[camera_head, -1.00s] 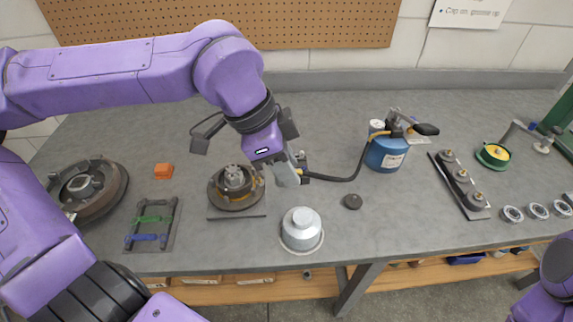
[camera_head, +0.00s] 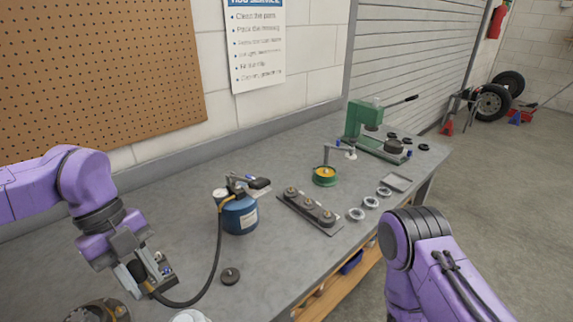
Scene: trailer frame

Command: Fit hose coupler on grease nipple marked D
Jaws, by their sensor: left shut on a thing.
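My left gripper (camera_head: 150,280) is shut on the end of the black hose, where the hose coupler is; the fingers mostly hide the coupler. The hose (camera_head: 214,268) curves from there up to the blue grease pump (camera_head: 240,213) on the bench. Right of the pump, a dark rail (camera_head: 300,213) carries three round grey-brown fittings with small tips, which look like the grease nipples. No letter D is legible on them. My right arm comes in at the lower right; its gripper is out of view.
Silver rings (camera_head: 371,202) lie right of the rail. A green-and-yellow round part (camera_head: 324,175) and a green press (camera_head: 365,125) stand behind. A dark disc (camera_head: 230,276) lies in front of the pump. Bench between pump and rail is clear.

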